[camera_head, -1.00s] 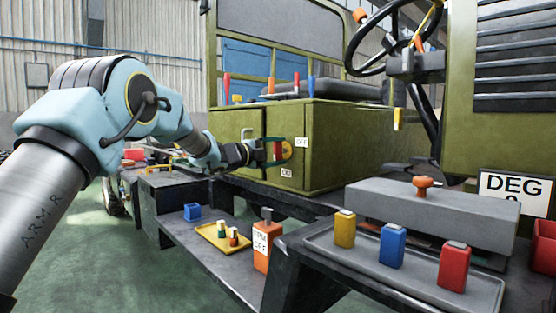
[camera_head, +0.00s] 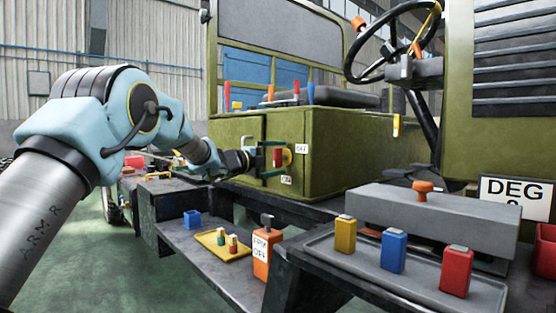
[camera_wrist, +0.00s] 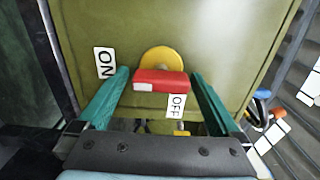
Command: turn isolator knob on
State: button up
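The isolator knob is a red bar handle (camera_wrist: 161,81) with a white mark at its left end, in front of a yellow disc (camera_wrist: 161,58) on the olive box. An ON label (camera_wrist: 104,62) is to its left and an OFF label (camera_wrist: 176,106) just below its right end in the wrist view. My gripper (camera_wrist: 160,75) is open, its teal fingers on either side of the red handle with a small gap at each end. In the head view my gripper (camera_head: 268,159) is at the box front, by the red handle (camera_head: 278,157).
The olive box (camera_head: 345,150) carries several coloured levers on top. Below, a dark shelf (camera_head: 190,248) holds a yellow tray (camera_head: 208,238), a blue bin (camera_head: 192,219) and an orange FPV OFF block (camera_head: 264,252). A grey tray (camera_head: 330,262) with coloured blocks is at right.

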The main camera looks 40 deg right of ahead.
jog(key=a, duration=1)
jog(key=shift+w+a, duration=0.25)
jog(key=shift+a, duration=0.15)
